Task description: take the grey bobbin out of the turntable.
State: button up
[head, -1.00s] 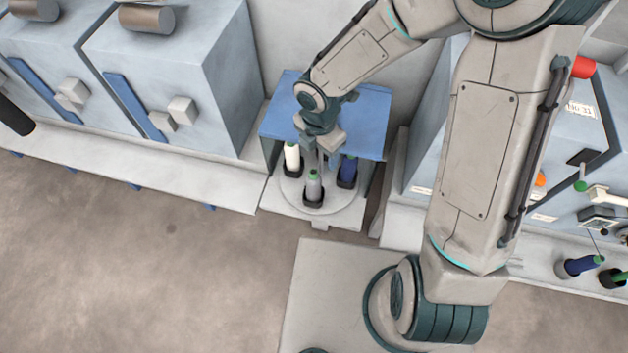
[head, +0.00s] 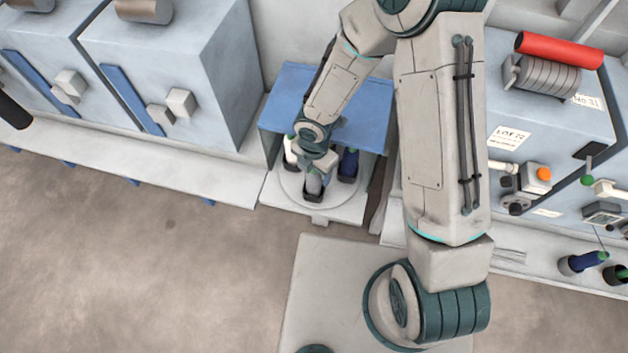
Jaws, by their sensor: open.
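The turntable (head: 332,211) is a pale round disc under a blue hood (head: 352,108). The grey bobbin (head: 314,184) stands upright in a dark holder at the front of the disc. My gripper (head: 315,172) is open and low, right at the top of the grey bobbin, hiding its green tip. Whether the fingers sit around it or just above it is hard to tell. A white bobbin (head: 290,152) stands behind to the left, partly hidden by my gripper. A blue bobbin (head: 348,163) stands behind to the right.
The hood is close behind my wrist. A grey machine box (head: 170,80) stands to the left and another machine (head: 540,140) to the right. The floor in front (head: 200,270) is clear.

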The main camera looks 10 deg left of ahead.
notch_tip(320, 180, down, 2)
jog(key=shift+f, duration=0.1)
jog(key=c, duration=1.1)
jog(key=shift+c, duration=0.2)
